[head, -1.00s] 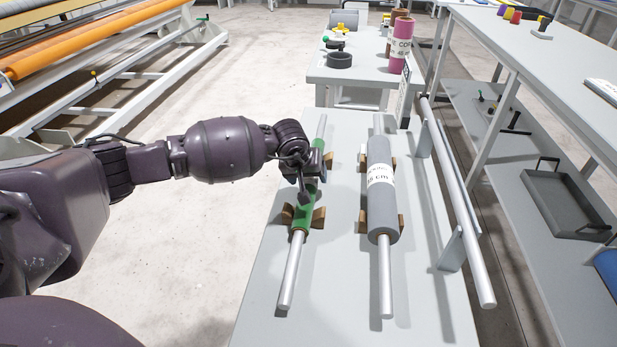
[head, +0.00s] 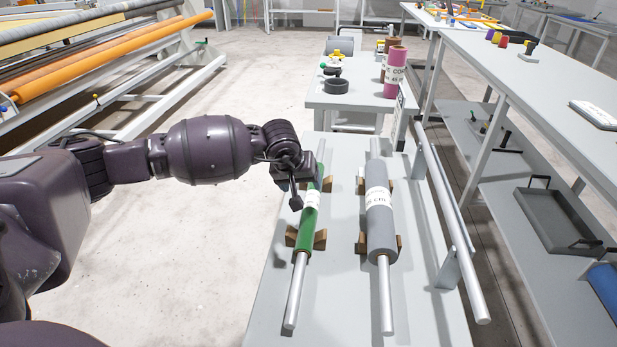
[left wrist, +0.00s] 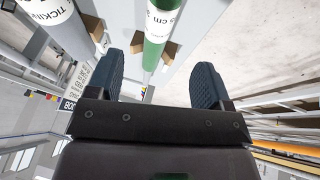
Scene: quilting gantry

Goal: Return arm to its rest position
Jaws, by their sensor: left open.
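My left arm (head: 210,150) reaches in from the left in the head view. Its gripper (head: 296,187) is at the left side of the green roll (head: 307,232), hiding a little of the roll's upper part. In the left wrist view the gripper (left wrist: 157,82) is open and empty, with its two dark fingers apart. The green roll (left wrist: 153,52) shows beyond and between the fingertips there, clear of them. It has a white label and lies on a metal rod over brown cradles. My right gripper is not in view.
A grey roll (head: 380,240) lies on the same table (head: 345,290), right of the green one. A long metal rail (head: 452,220) runs along the table's right edge. A shelf unit (head: 540,110) stands further right. Open floor (head: 180,250) lies left of the table.

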